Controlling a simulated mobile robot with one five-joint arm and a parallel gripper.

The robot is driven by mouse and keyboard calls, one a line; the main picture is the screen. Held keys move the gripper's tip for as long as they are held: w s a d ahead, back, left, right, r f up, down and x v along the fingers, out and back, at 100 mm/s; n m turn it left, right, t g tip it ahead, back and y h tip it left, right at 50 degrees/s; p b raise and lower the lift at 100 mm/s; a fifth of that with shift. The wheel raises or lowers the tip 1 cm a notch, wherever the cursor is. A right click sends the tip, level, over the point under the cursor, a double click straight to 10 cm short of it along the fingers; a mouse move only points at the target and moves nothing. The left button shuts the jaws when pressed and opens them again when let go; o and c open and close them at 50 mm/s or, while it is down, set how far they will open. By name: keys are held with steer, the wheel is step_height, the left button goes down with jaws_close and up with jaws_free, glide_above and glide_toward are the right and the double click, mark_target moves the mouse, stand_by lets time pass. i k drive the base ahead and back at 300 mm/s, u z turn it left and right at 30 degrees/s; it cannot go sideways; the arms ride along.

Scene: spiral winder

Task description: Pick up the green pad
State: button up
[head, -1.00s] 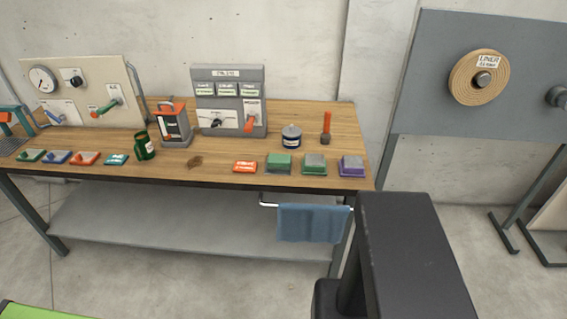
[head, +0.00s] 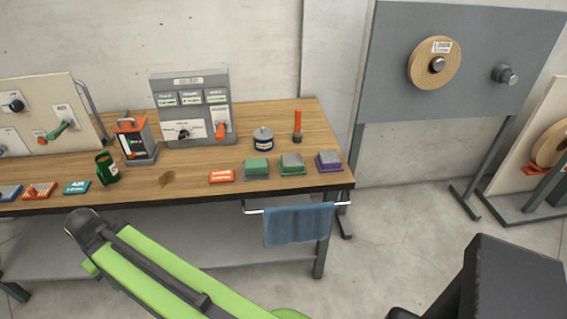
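A green-topped block (head: 256,168) with a grey base sits near the front edge of the wooden workbench (head: 200,193), right of centre. Just right of it is a second block (head: 291,164) with a greyish top and green lower part. Either may be the green pad; I cannot tell for certain. Nothing touches the two blocks from above. My green arm link, ending in a dark joint, reaches in from the bottom, in front of the bench. My gripper is not in view.
A purple-based block (head: 328,162), an orange tag (head: 221,176), a dark blue tin (head: 263,140) and an orange-handled tool (head: 297,126) stand close by. A blue cloth (head: 299,225) hangs on the front rail. A grey panel (head: 390,80) stands right; floor before it is clear.

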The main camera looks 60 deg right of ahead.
mark_target(253, 167)
steer(key=z, duration=0.05)
steer(key=i, duration=1)
steer(key=z, duration=0.05)
